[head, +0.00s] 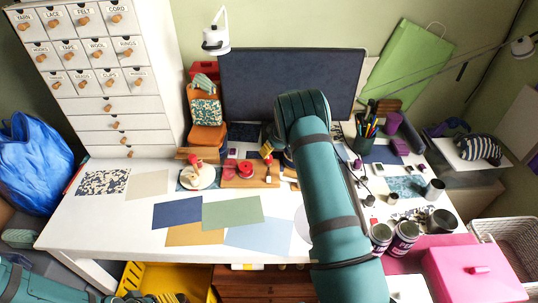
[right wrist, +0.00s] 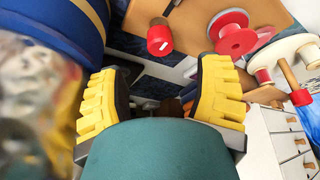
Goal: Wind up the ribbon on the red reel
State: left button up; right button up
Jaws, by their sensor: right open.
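The red reel (head: 247,169) sits on a wooden board (head: 232,182) near the back of the white table. It also shows in the right wrist view (right wrist: 235,40), at the top, beyond my fingers. A red-ended peg (right wrist: 160,38) stands beside it on the board. I cannot make out a loose ribbon. My right gripper (right wrist: 160,100) is open and empty, with its yellow fingers apart; in the head view most of it is hidden behind my arm, just right of the reel. My left gripper (head: 160,297) is at the bottom edge, partly cut off; its opening is unclear.
A round white stand (head: 198,178) with red and wooden parts stands left of the board. A dark monitor (head: 290,85) rises behind. Flat coloured sheets (head: 232,211) cover the middle front. Cans (head: 404,236) and a pink box (head: 475,270) stand right. The front left table is clear.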

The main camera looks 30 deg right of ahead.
aim_at(269, 157)
jog(key=x, duration=0.7)
jog(key=shift+s, duration=0.1)
grip_shut()
